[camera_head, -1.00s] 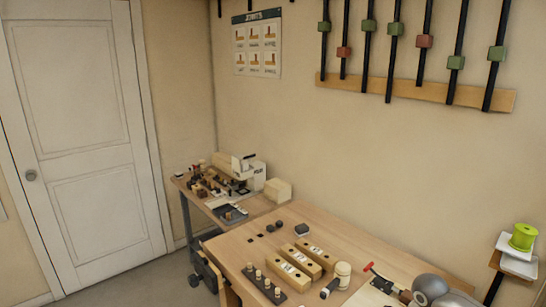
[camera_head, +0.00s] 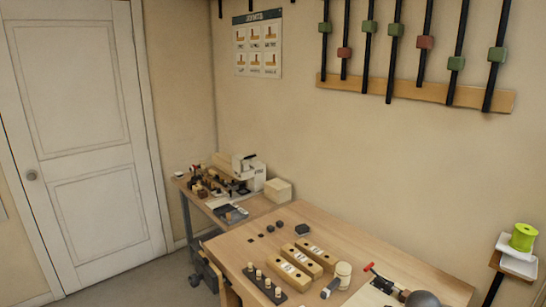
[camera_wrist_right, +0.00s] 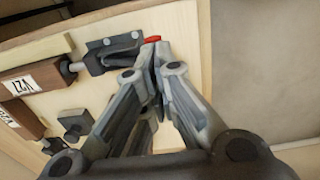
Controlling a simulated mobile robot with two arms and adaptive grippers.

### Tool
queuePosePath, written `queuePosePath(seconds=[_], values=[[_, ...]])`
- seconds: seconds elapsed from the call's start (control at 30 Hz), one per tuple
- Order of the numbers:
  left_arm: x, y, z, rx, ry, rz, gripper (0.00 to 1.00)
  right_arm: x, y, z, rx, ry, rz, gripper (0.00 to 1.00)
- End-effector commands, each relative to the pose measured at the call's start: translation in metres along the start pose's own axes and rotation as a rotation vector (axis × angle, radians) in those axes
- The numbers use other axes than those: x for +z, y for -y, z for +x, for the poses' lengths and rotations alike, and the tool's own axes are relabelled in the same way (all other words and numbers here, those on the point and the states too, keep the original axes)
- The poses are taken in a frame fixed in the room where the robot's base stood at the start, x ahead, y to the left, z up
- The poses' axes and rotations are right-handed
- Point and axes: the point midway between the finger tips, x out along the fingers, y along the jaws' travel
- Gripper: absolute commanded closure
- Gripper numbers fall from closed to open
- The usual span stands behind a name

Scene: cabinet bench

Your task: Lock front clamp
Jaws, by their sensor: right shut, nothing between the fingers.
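A toggle clamp with a red-tipped handle (camera_head: 369,266) sits at the front right of the bench, partly cut off and overlapped by my grey arm. In the right wrist view, a dark metal clamp (camera_wrist_right: 112,50) is fixed on a pale wooden board (camera_wrist_right: 85,98). A red tip (camera_wrist_right: 152,39) shows just beyond the fingertips of my right gripper (camera_wrist_right: 150,62). The fingers are together and empty, close to the red tip; I cannot tell whether they touch it. My left gripper is not in view.
Labelled wooden blocks (camera_head: 308,256) lie mid-bench, beside a dark peg rack (camera_head: 263,284) and a pale round container (camera_head: 343,274). In the wrist view, brown labelled blocks (camera_wrist_right: 20,118) and a dark knob (camera_wrist_right: 75,124) stand left of the gripper. A cluttered side table stands behind.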

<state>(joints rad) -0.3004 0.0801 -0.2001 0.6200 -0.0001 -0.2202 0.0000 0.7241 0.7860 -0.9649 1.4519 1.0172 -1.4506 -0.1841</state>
Motion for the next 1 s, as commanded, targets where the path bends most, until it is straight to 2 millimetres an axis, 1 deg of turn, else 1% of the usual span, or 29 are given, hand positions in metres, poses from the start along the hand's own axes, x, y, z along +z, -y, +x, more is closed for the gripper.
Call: queuePosePath(seconds=[0.07, 0.27, 0.6, 0.93, 1.0], values=[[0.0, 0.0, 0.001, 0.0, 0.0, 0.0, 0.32, 0.0, 0.002, 0.004, -0.001, 0.001, 0.0, 1.0], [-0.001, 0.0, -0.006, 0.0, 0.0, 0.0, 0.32, -0.001, 0.002, -0.004, -0.002, -0.001, -0.001, 1.0], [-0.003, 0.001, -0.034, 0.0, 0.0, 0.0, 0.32, -0.001, 0.003, -0.03, -0.003, -0.001, -0.002, 1.0], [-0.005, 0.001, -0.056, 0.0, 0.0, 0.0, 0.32, -0.001, 0.003, -0.056, -0.003, -0.002, -0.003, 1.0], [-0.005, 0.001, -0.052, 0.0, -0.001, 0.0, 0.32, -0.001, 0.002, -0.058, -0.003, -0.003, -0.003, 1.0]])
